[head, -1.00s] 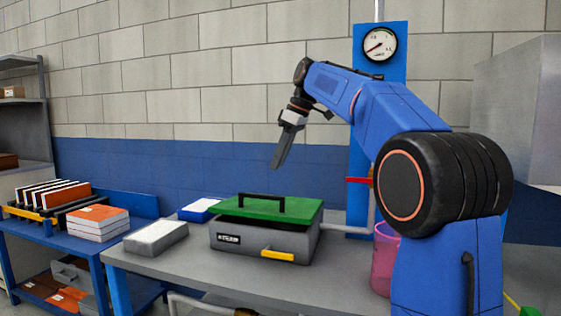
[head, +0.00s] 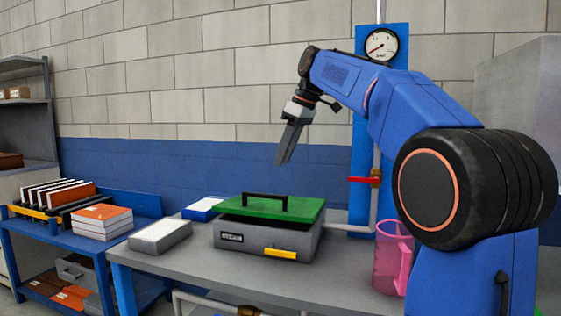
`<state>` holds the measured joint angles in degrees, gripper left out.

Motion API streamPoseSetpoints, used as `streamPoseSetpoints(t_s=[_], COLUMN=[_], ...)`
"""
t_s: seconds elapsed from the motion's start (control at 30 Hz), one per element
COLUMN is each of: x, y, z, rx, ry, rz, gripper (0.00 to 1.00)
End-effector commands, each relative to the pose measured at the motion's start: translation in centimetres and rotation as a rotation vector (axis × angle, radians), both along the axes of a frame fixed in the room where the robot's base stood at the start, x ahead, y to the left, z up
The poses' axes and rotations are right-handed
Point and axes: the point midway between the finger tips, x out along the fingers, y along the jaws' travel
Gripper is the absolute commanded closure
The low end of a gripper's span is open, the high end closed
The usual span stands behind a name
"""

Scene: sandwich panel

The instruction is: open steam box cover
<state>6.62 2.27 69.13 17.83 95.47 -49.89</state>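The steam box (head: 268,239) is a grey box with a yellow front latch (head: 282,254) and a small label, standing on the grey table. Its green cover (head: 300,209) lies on top, slightly raised, with a dark gap along the front. A black bar handle (head: 264,195) stands up from the cover. My gripper (head: 283,161) hangs in the air above the box, pointing down and a little left, apart from the handle. It is seen side-on, so I cannot tell whether its fingers are open or shut. I see nothing held in it.
A grey block (head: 160,237) and a blue-edged tray (head: 203,208) lie left of the box. A pink jug (head: 393,258) stands at the right. Behind is a blue post with a gauge (head: 381,45), a pipe and a red valve handle (head: 363,180). A blue rack (head: 55,230) stands left.

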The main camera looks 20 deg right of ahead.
Motion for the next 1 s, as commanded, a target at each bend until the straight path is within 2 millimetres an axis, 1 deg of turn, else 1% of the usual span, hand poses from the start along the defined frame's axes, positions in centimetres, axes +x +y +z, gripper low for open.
streamPoseSetpoints(t_s=[0.1, 0.2, 0.37, 0.6, 0.63, 0.73, 0.77, 0.87, 0.97, 1.0], x=[-1.1, -1.5, -1.9, -2.0, -2.0, -2.2, -2.4, -3.7, -5.9, -6.9], y=[0.1, 0.2, 0.2, 0.2, 0.2, 0.2, 0.2, 0.3, 0.5, 0.5], z=[-0.6, -1.0, -1.3, -1.3, -1.3, -1.4, -1.5, -2.3, -3.8, -4.5], rx=[0.0, -0.001, -0.001, -0.002, -0.001, -0.002, -0.002, -0.004, -0.006, -0.008], ry=[0.004, 0.005, 0.007, 0.008, 0.007, 0.008, 0.009, 0.011, 0.015, 0.016], rz=[-0.029, -0.046, -0.061, -0.062, -0.062, -0.067, -0.072, -0.104, -0.161, -0.189], gripper=[0.7, 0.7, 0.7, 0.7, 0.73, 0.97, 1.0, 1.0, 1.0, 1.0])
